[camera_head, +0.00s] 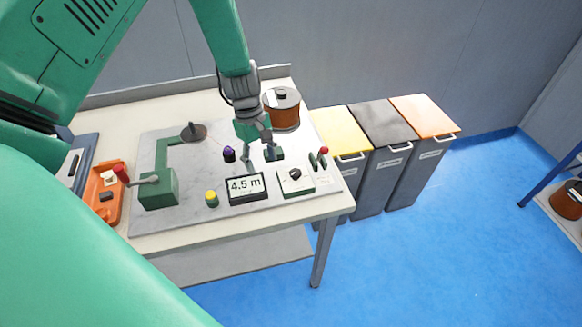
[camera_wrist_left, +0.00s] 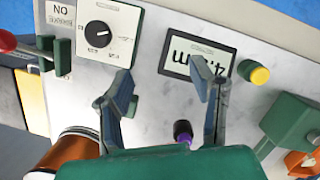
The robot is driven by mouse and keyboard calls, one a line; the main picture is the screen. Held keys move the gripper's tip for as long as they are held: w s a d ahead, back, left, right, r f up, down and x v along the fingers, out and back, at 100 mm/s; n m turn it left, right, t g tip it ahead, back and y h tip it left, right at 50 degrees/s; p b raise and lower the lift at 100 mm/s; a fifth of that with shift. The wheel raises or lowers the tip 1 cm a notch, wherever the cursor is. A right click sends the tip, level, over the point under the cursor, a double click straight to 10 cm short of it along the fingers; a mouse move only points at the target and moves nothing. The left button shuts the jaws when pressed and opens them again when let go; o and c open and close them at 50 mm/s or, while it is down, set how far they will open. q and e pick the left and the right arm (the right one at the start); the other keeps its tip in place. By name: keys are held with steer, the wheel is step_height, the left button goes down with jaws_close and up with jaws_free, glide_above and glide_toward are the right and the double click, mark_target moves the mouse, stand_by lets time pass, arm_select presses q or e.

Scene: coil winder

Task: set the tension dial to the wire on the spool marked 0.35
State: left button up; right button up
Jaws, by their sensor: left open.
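The tension dial (camera_head: 295,174) is a black knob on a white square plate at the front right of the winder's grey base. In the left wrist view the dial (camera_wrist_left: 98,34) shows a scale too small to read. A copper-brown wire spool (camera_head: 281,118) stands at the back right of the bench, and it shows at the lower left of the left wrist view (camera_wrist_left: 68,152). I see no readable 0.35 mark on it. My left gripper (camera_head: 260,158) is open and empty above the base, behind the dial; its fingers (camera_wrist_left: 163,88) are apart from the dial. My right gripper is not in view.
A display (camera_head: 244,187) reads 4.5 m, beside a yellow button (camera_head: 211,198). A purple knob (camera_head: 229,153) and a red-tipped lever (camera_head: 323,152) stand close by. A green crank post (camera_head: 160,190) and orange tray (camera_head: 105,195) are left. Another spool (camera_head: 568,202) sits far right.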

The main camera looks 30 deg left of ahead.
mark_target(294, 171)
arm_select(q)
steer(key=w+d+r+n+h, duration=0.1)
steer(key=w+r+n+h, duration=0.1)
steer(key=w+r, duration=0.5)
steer(key=shift+n+t, duration=0.3)
steer(key=shift+t, duration=0.1)
steer(key=x, duration=0.3)
steer(key=s+x, duration=0.1)
steer(key=x, duration=0.3)
steer(key=p+x, duration=0.1)
steer(key=x, duration=0.2)
steer(key=shift+s+a+f, duration=0.1)
steer(key=shift+s+f, duration=0.1)
steer(key=shift+f, duration=0.1)
steer(key=shift+d+f, duration=0.7)
steer(key=shift+f, duration=0.05)
steer(key=shift+d+f, duration=0.2)
steer(key=shift+d, duration=0.35)
steer(key=shift+a, duration=0.35)
steer(key=c, duration=0.9)
steer(key=shift+a+f, duration=0.1)
steer(key=shift+a, duration=0.1)
steer(key=shift+c, duration=1.2)
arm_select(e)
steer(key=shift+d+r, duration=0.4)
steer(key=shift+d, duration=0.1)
